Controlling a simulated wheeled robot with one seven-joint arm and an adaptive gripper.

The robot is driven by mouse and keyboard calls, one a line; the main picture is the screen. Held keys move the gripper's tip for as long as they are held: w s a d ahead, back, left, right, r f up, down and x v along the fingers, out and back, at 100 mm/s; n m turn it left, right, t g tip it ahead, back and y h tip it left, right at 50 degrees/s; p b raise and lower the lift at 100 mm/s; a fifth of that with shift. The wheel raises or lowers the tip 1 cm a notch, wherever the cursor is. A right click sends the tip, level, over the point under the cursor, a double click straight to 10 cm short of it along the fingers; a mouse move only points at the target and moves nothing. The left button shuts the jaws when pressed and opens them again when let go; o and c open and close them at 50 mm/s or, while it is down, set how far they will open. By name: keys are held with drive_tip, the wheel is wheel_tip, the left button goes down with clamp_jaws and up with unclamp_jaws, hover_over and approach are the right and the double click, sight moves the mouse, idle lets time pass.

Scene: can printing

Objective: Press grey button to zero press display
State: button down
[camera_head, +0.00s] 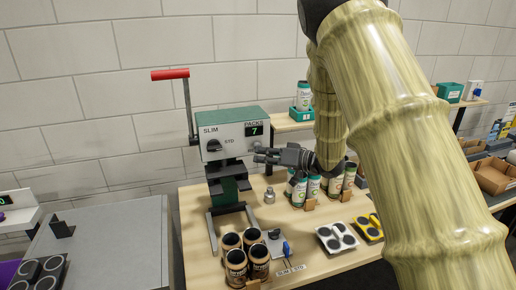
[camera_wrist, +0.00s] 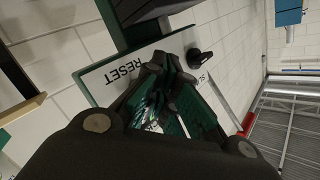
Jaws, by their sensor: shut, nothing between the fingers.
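The press (camera_head: 222,139) stands at the back of the table, with a white front panel under a green top. Its small display (camera_head: 254,130), under the word PACKS, reads 7 in green. A black knob (camera_head: 213,146) sits between SLIM and STD; it also shows in the wrist view (camera_wrist: 200,59). My gripper (camera_head: 257,154) is shut and empty, its tips at the panel's lower right, below the display. In the wrist view, the fingers (camera_wrist: 155,72) are beside the RESET label (camera_wrist: 123,72). The grey button is not visible, and I cannot tell whether the tips touch it.
A red-handled lever (camera_head: 171,74) rises at the press's left. Dark cans (camera_head: 236,262) stand at the table's front left. More cans (camera_head: 300,191) stand under my arm. White (camera_head: 336,238) and yellow (camera_head: 368,229) trays lie at the right. A grey surface (camera_head: 115,240) is at the left.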

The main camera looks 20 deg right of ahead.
drive_tip(key=shift+w, duration=0.9)
idle(1.2)
drive_tip(key=shift+s+p, duration=0.2)
drive_tip(key=shift+p, duration=0.1)
drive_tip(key=shift+s, duration=1.15)
drive_tip(key=s+p, duration=0.1)
drive_tip(key=s, duration=0.4)
drive_tip(key=shift+d+p, duration=0.1)
drive_tip(key=shift+p, duration=0.2)
idle(0.3)
